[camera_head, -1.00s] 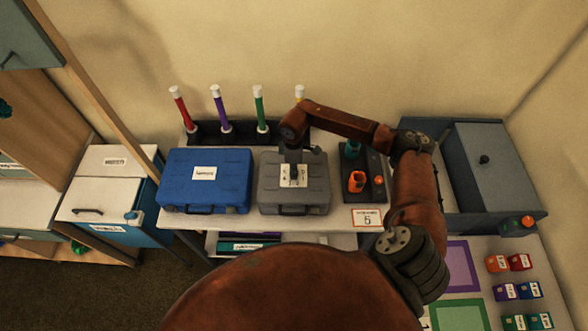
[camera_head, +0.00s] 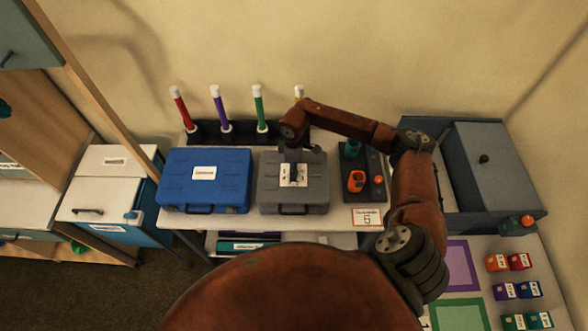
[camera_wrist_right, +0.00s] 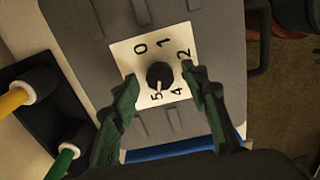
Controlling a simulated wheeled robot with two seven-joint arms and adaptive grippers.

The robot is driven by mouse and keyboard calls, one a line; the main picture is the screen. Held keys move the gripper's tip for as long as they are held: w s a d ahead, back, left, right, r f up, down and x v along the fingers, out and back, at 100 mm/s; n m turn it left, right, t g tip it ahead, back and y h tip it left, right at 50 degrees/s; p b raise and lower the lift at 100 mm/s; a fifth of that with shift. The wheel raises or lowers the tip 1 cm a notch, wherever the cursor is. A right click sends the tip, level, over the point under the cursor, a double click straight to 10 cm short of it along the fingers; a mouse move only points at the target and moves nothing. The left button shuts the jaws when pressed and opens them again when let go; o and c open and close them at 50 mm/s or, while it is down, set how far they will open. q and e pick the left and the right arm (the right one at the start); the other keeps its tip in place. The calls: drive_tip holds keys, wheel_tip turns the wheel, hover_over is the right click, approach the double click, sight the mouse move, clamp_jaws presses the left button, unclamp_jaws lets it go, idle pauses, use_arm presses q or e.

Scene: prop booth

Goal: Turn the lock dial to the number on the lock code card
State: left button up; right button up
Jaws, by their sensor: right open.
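The grey case (camera_head: 310,190) stands on the bench with a white dial plate (camera_head: 301,181) on its lid. In the right wrist view, a round black lock dial (camera_wrist_right: 158,75) sits mid-plate. The digits 0, 1, 2, 4 and 5 show around it. Its white mark points down, close to the 5. My right gripper (camera_wrist_right: 161,74) is open, one finger on each side of the dial, with gaps visible. The right finger covers the plate's edge between 2 and 4. The lock code card (camera_head: 367,218) at the bench's front edge reads 5. My left gripper is out of view.
A blue case (camera_head: 205,180) stands left of the grey one. A rack (camera_head: 243,134) of coloured tubes stands behind. A dark block with an orange holder (camera_head: 356,181) lies to the right. My right arm crosses over the bench's right part.

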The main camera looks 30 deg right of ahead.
wheel_tip(320, 180, up, 12)
drive_tip(key=shift+f, duration=0.15)
idle(0.7)
